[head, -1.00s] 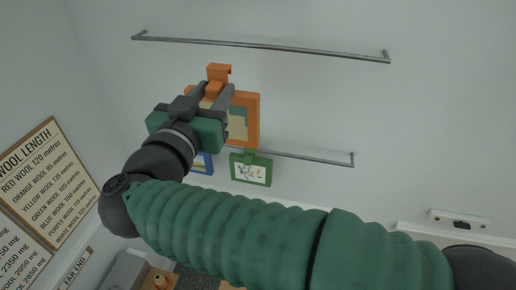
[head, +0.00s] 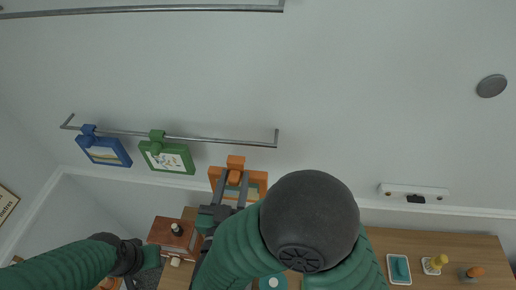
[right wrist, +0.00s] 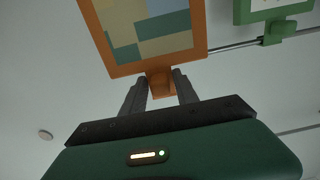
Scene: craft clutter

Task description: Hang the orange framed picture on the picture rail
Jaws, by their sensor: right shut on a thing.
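The orange framed picture (head: 260,179) has an orange hook (head: 235,163) on top. My right gripper (head: 233,187) is shut on this picture; in the right wrist view its fingers (right wrist: 160,88) close around the orange hook part. In the head view the picture appears just below the right part of the lower picture rail (head: 215,139), with a gap between hook and rail. The rail also shows in the right wrist view (right wrist: 232,46), passing behind the frame. My left gripper (head: 152,257) is low at the left, and its fingers are not clear.
A blue picture (head: 104,151) and a green picture (head: 166,158) hang on the lower rail, left of the orange one. A second rail (head: 150,10) runs higher up. Below stands a wooden desk (head: 440,246) with a wooden box (head: 172,236) and small items.

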